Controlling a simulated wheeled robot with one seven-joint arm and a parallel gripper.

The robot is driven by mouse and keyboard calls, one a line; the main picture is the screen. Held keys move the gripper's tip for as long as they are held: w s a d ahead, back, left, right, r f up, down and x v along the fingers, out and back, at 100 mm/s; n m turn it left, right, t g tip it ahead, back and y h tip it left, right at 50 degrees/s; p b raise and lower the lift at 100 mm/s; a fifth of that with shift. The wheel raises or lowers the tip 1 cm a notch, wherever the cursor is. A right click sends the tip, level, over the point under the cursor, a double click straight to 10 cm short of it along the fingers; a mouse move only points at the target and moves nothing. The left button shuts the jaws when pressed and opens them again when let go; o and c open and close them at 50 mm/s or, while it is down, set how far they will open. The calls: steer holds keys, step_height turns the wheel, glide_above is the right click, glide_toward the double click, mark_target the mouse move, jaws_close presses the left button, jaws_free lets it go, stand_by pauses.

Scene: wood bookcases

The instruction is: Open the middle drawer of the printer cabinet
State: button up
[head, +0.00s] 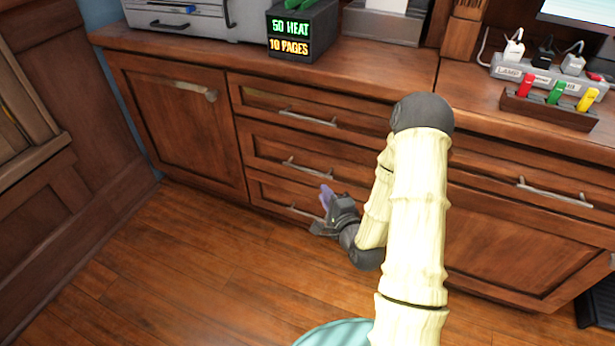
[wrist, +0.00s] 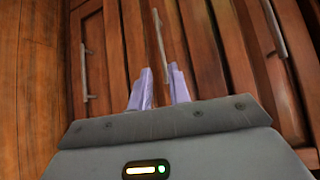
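The printer cabinet has a stack of three wooden drawers, all closed in the head view. The middle drawer (head: 262,148) has a silver bar handle (head: 307,167). In the wrist view, turned on its side, that handle (wrist: 160,38) lies ahead of my fingertips, roughly in line with the gap between them. My gripper (head: 326,195) has purple fingers and hangs in front of the lower drawers, below and right of the middle handle. In the wrist view my gripper (wrist: 160,72) is open, with nothing between its fingers. It looks apart from the handle.
The top drawer handle (head: 308,118) is above and the bottom drawer handle (head: 304,212) below. A cabinet door (head: 180,130) is at left. A grey printer (head: 190,18) and a display box (head: 300,35) stand on the counter. The wooden floor (head: 190,270) in front is clear.

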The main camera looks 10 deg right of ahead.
mark_target(309, 171)
steer(key=b+x, duration=0.6)
steer(key=x, duration=0.7)
steer(key=shift+w+b, duration=0.1)
steer(key=shift+b, duration=0.25)
jaws_close()
